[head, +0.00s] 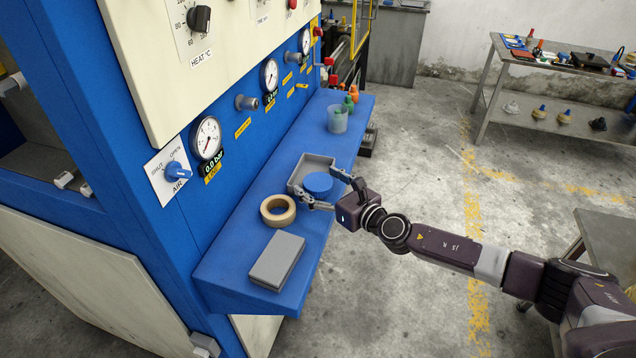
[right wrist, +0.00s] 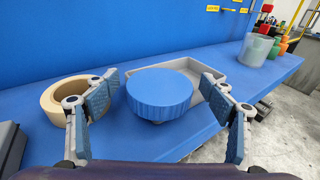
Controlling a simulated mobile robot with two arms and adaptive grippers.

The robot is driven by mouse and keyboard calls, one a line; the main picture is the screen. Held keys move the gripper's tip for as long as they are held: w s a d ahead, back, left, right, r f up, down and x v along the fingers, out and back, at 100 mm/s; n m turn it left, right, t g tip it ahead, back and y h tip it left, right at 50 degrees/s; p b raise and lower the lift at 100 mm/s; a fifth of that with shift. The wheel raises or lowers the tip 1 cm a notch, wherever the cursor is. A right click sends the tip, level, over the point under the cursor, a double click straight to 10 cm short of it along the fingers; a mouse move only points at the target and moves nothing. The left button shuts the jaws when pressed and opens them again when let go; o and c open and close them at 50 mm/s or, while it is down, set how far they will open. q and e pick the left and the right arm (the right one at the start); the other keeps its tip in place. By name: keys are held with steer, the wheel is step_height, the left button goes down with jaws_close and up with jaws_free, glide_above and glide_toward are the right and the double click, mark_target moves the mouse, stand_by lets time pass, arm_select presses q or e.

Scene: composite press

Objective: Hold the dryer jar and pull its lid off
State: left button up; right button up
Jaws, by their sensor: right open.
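The dryer jar shows as a round blue ribbed lid (head: 318,184) on the blue shelf of the press. In the right wrist view the lid (right wrist: 159,92) is in the middle, and it hides most of the jar body below it. My right gripper (head: 323,192) is open, with its fingers reaching in on either side of the jar. In the right wrist view the fingers (right wrist: 158,100) stand apart left and right of the lid, with gaps between. My left gripper is not in view.
A grey tray (head: 309,162) stands right behind the jar. A tape roll (head: 266,212) and a grey block (head: 277,259) lie on the shelf (head: 240,238) nearer me. A translucent cup (head: 337,120) and small bottles stand farther along. Gauges and valves line the blue panel.

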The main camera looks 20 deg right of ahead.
steer(key=shift+w+a, duration=0.1)
steer(key=shift+w, duration=0.1)
steer(key=c, duration=0.8)
steer(key=shift+c, duration=0.3)
